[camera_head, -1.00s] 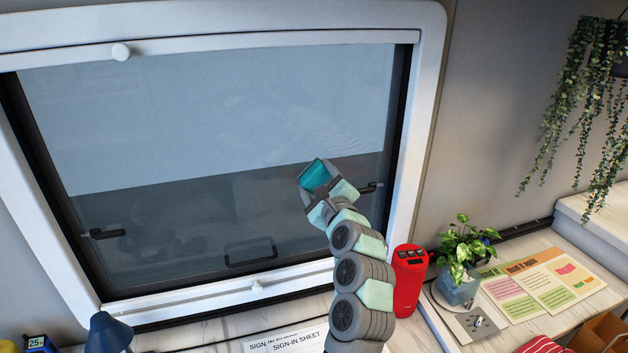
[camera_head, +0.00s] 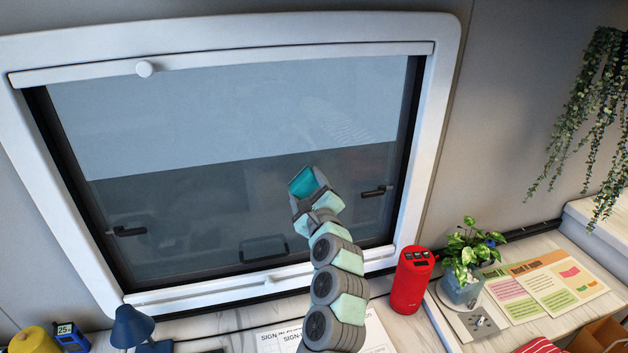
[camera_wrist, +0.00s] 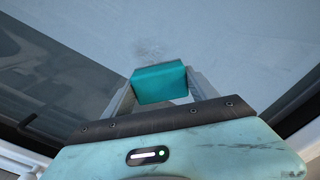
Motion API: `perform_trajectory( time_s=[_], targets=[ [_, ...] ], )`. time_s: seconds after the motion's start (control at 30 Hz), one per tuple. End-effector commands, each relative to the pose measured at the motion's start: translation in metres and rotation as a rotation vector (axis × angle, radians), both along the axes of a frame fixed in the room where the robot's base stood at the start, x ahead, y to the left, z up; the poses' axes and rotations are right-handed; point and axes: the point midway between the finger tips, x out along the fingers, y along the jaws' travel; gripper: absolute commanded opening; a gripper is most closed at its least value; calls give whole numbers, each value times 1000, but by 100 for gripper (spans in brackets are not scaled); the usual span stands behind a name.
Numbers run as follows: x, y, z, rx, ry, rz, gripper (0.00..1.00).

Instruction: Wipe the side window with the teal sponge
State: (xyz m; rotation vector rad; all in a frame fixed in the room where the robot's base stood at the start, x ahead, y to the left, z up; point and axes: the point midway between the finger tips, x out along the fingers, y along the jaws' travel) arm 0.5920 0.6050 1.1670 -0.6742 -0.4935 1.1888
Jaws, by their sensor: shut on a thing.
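The teal sponge (camera_head: 303,182) is held between the fingers of my gripper (camera_head: 310,196), which is shut on it. In the wrist view the sponge (camera_wrist: 159,83) sits between the two fingertips, with the window pane beyond it. The side window (camera_head: 230,120) has a white frame, a pale upper part and a darker lower part. The sponge is in front of the pane, right of its middle, near the line between pale and dark; I cannot tell if it touches the glass. A faint dark smudge (camera_wrist: 150,50) shows just past the sponge in the wrist view.
Black latches stand out on the left (camera_head: 128,231) and right (camera_head: 376,191) of the window, with a black handle (camera_head: 263,250) low down. Below are a red speaker (camera_head: 411,281), a potted plant (camera_head: 462,270), a blue lamp (camera_head: 133,328) and sign-in sheets (camera_head: 285,338).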

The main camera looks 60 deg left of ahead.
Motion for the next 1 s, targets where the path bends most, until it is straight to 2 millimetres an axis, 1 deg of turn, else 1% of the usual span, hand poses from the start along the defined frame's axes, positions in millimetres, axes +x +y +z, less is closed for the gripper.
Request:
perform_trajectory(
  time_s=[0.03,0.2,0.37,0.53,0.7,0.87,1.0],
  targets=[
    [-5,1,4,0,1,0,34],
    [-18,5,3,0,1,1,34],
    [-23,7,1,-1,1,0,34],
    [-37,12,3,-2,2,1,34],
    [-50,18,1,-1,-1,1,34],
    [-55,20,1,0,-1,0,34],
    [-54,18,6,1,-1,-1,34]
  ],
)
